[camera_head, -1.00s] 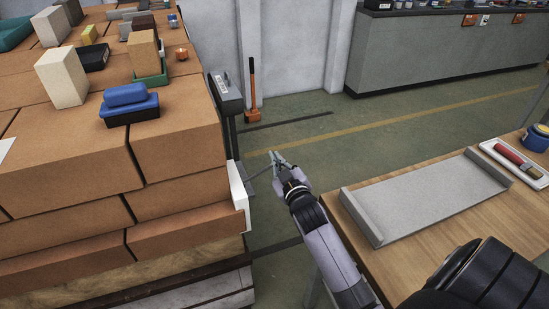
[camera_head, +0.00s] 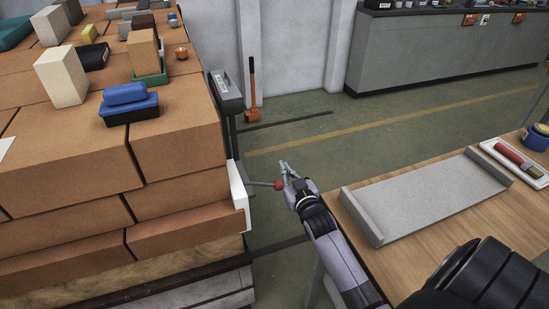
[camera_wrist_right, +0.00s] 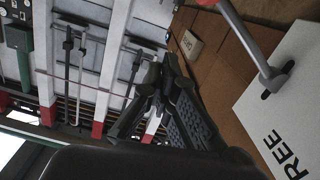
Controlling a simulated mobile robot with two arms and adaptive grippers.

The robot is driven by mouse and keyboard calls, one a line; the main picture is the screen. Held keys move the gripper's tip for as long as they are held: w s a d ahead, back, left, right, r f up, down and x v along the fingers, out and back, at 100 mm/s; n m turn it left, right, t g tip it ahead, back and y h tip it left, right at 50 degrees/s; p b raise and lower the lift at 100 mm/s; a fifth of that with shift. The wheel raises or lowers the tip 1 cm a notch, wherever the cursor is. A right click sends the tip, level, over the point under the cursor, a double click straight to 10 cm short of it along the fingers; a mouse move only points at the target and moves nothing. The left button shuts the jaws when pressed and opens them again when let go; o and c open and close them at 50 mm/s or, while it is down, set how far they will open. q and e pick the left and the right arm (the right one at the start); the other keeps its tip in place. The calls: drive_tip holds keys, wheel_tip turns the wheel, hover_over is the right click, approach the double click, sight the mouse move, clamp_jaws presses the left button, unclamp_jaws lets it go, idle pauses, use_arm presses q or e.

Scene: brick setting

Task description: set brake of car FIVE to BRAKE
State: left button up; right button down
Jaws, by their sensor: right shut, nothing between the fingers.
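The brake lever (camera_head: 262,183) is a grey rod with a red knob (camera_head: 279,184). It sticks out to the right from a white plate (camera_head: 238,188) on the side of the brick-loaded car. In the right wrist view the lever (camera_wrist_right: 246,38) rises from a dark slot in the white plate (camera_wrist_right: 290,95), where the letters "REE" show. My right gripper (camera_head: 285,168) is shut and empty, just above and beside the red knob; I cannot tell whether they touch. In the wrist view the closed fingers (camera_wrist_right: 164,90) are apart from the lever rod. My left gripper is not in view.
Stacked bricks (camera_head: 70,150) on the car fill the left. A wooden table (camera_head: 440,225) with a grey tray (camera_head: 358,215) stands close at the right. An orange-handled tool (camera_head: 252,85) leans on the wall. Green floor lies open between car and table.

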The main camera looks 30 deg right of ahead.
idle(0.4)
drive_tip(key=f+v, duration=0.1)
drive_tip(key=v, duration=1.1)
drive_tip(key=s+a+f+n+g+y+p, duration=0.15)
drive_tip(key=s+a+f+g, duration=0.3)
drive_tip(key=f, duration=1.05)
drive_tip(key=s+a+f+g+y+p, duration=0.1)
drive_tip(key=s+a+f+g+y, duration=0.3)
drive_tip(key=f, duration=1.2)
drive_tip(key=s+a+f+g, duration=0.1)
drive_tip(key=s+f, duration=0.3)
drive_tip(key=s, duration=0.5)
drive_tip(key=s+a+f+n+g+h+p, duration=0.1)
drive_tip(key=s+f+g, duration=0.3)
drive_tip(key=s, duration=0.6)
drive_tip(key=s+a+f+n+g, duration=0.1)
drive_tip(key=s+a+f+g, duration=0.1)
drive_tip(key=s+f, duration=0.4)
drive_tip(key=s+a, duration=0.1)
drive_tip(key=s, duration=0.3)
drive_tip(key=shift+f, duration=0.25)
